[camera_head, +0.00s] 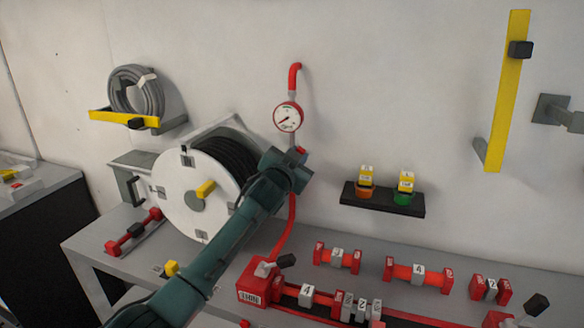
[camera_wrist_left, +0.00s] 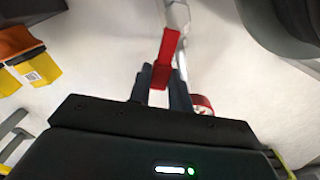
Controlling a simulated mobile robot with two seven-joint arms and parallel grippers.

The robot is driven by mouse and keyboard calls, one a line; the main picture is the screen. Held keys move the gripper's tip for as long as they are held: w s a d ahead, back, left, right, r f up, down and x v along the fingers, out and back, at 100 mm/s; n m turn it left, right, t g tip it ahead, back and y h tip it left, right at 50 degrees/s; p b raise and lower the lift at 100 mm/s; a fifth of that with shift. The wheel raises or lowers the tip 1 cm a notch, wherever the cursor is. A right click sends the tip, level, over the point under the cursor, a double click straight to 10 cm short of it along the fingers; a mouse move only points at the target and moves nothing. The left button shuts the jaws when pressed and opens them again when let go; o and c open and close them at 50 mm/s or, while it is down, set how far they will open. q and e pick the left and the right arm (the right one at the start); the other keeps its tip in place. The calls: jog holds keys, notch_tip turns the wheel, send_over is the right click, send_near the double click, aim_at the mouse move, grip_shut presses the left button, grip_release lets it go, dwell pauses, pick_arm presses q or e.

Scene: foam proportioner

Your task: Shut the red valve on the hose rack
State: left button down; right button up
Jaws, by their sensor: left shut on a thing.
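The red valve's lever (camera_wrist_left: 168,48) shows in the left wrist view as a flat red bar between my two dark fingers, beside a pale pipe (camera_wrist_left: 178,18). In the head view only a small red bit of the valve (camera_head: 301,150) shows at the gripper, below the round pressure gauge (camera_head: 288,117). My left gripper (camera_head: 298,160) reaches up to the wall there and hides most of the valve. In the left wrist view the left gripper (camera_wrist_left: 162,78) is shut on the red lever. My right gripper is not in view.
A white hose reel (camera_head: 175,190) stands just left of my left arm. A red hose (camera_head: 290,225) runs down to the bench. A black shelf (camera_head: 385,205) with two bottles is at the right. Several red fittings and a red manifold (camera_head: 252,285) lie on the bench.

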pick_arm(q)
jog(key=s+d+f+m+b, duration=0.1)
jog(key=f+m, duration=0.4)
jog(key=m, duration=0.7)
jog(key=shift+d+f+m+b, duration=0.35)
jog(key=shift+d+b, duration=0.45)
jog(key=shift+d, duration=0.3)
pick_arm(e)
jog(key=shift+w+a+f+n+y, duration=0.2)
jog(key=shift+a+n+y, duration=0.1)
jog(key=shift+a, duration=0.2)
pick_arm(q)
jog(key=shift+f, duration=0.1)
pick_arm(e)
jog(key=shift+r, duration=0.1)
pick_arm(q)
jog(key=c, duration=1.3)
grip_release()
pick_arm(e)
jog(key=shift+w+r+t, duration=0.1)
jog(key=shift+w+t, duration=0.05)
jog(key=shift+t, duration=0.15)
